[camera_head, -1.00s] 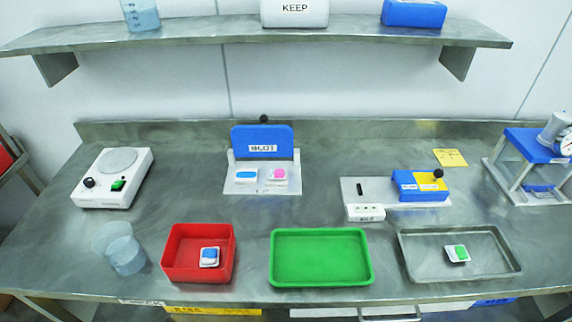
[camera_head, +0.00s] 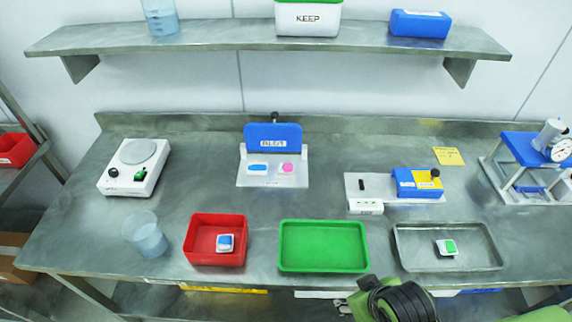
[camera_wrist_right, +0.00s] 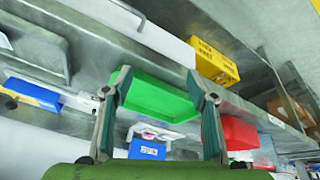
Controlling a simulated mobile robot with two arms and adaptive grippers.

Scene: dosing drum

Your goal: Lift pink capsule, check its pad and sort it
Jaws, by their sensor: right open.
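The pink capsule (camera_head: 287,168) sits on the right side of a white holder plate (camera_head: 272,182) beside a blue capsule (camera_head: 257,168). A blue upright lid labelled BLOT (camera_head: 272,137) stands behind them. The underside of the pink capsule is hidden. My right gripper is open and empty; its two spread fingers show in the right wrist view (camera_wrist_right: 158,76), with the green tray seen beyond them. In the head view my right arm enters at the bottom, in front of the bench and well away from the capsule. My left gripper is not in view.
A red bin (camera_head: 190,247) holds a white piece with blue. The green tray (camera_head: 322,224) is empty. A metal tray (camera_head: 402,258) holds a white piece with green (camera_head: 447,248). A beaker (camera_head: 150,240), a scale-like device (camera_head: 119,180) and a blue-yellow fixture (camera_head: 412,182) stand around.

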